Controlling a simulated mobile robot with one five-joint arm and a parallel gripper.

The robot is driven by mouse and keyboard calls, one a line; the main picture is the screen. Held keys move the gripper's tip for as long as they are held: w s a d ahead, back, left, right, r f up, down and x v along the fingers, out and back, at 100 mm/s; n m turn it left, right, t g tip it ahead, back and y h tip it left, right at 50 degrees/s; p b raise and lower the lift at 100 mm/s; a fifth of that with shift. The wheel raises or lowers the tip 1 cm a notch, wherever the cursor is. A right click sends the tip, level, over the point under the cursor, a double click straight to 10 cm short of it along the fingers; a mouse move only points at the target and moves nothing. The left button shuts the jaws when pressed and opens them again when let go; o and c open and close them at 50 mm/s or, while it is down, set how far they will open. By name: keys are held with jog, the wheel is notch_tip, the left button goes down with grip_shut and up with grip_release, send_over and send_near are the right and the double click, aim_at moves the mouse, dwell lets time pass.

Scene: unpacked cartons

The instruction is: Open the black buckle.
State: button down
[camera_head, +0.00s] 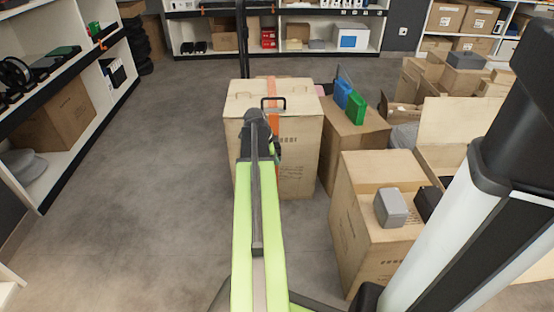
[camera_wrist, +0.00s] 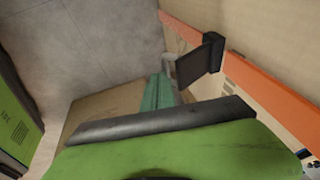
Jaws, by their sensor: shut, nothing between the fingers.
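The black buckle (camera_head: 273,103) stands out as a dark loop at the top front edge of a large tan carton (camera_head: 300,160). It sits on an orange strap (camera_head: 272,88) that runs over the carton's top and down its front. My gripper (camera_head: 259,120), at the end of my green arm, is shut and empty just below and left of the buckle. I cannot tell whether they touch. The wrist view shows the orange strap (camera_wrist: 265,90) running diagonally. My arm hides part of the carton front.
To the right, another carton (camera_head: 355,140) bears blue and green boxes (camera_head: 350,103). A nearer carton (camera_head: 375,240) has a grey item (camera_head: 390,208) on top. Shelves (camera_head: 60,140) line the left. The floor (camera_head: 160,150) left of the strapped carton is clear.

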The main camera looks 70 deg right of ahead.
jog(key=shift+w+a, duration=0.15)
jog(key=shift+w, duration=0.1)
jog(key=s+a+p+v, duration=0.1)
jog(key=s+p+v, duration=0.1)
jog(key=p+v, duration=1.2)
jog(key=shift+s+a+r, duration=0.2)
jog(key=shift+a+r, duration=0.25)
jog(key=shift+a, duration=0.15)
